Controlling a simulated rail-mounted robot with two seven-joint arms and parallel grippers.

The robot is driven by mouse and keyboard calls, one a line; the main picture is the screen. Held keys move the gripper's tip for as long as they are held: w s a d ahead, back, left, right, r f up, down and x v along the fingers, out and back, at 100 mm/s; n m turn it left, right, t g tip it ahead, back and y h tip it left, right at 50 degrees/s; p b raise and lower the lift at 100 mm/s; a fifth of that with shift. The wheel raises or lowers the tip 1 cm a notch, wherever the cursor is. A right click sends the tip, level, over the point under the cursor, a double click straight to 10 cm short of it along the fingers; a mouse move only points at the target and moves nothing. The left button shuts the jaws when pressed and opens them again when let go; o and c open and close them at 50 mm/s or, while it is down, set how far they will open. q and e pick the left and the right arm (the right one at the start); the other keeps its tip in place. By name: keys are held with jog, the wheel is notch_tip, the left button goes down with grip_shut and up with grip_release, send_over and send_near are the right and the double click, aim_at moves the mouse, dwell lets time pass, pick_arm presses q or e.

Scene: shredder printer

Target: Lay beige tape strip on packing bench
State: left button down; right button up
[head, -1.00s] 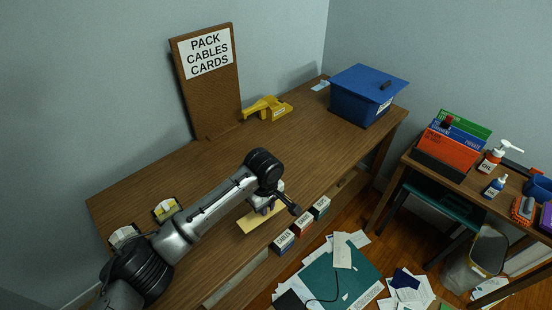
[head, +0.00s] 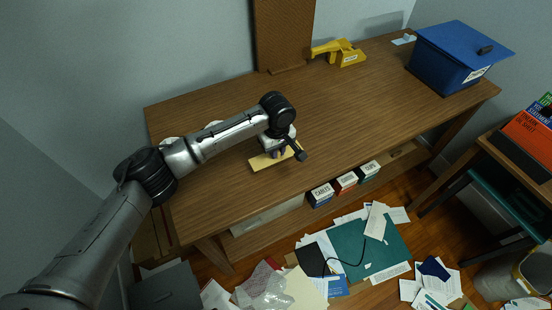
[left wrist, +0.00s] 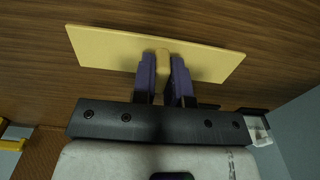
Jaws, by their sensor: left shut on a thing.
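The beige tape strip (head: 262,162) is a flat, pale rectangle at the front part of the brown packing bench (head: 350,105) in the head view. In the left wrist view the beige strip (left wrist: 105,48) spans the upper middle against the wood grain. My left gripper (head: 279,152) is over the strip, its purple fingers (left wrist: 164,72) shut on a small raised beige piece at the strip's middle. The strip lies on or very close to the bench top; I cannot tell if it touches. My right gripper is not in view.
A yellow tape dispenser (head: 347,57) and a brown board (head: 283,35) stand at the back. A blue lidded bin (head: 445,65) is at the right end. Labelled boxes (head: 321,195) sit below the front edge. Papers litter the floor. The bench middle is clear.

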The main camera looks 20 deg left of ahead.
pick_arm(q)
jog(key=shift+a+f+b, duration=0.1)
jog(key=shift+f+b, duration=1.1)
jog(key=shift+f, duration=0.9)
jog(key=shift+r, duration=0.1)
jog(key=c, duration=1.3)
grip_release()
jog(key=shift+o, duration=0.8)
notch_tip(320, 180, up, 10)
jog(key=p, duration=0.5)
jog(key=shift+r+p, duration=0.3)
jog(key=shift+r, duration=0.7)
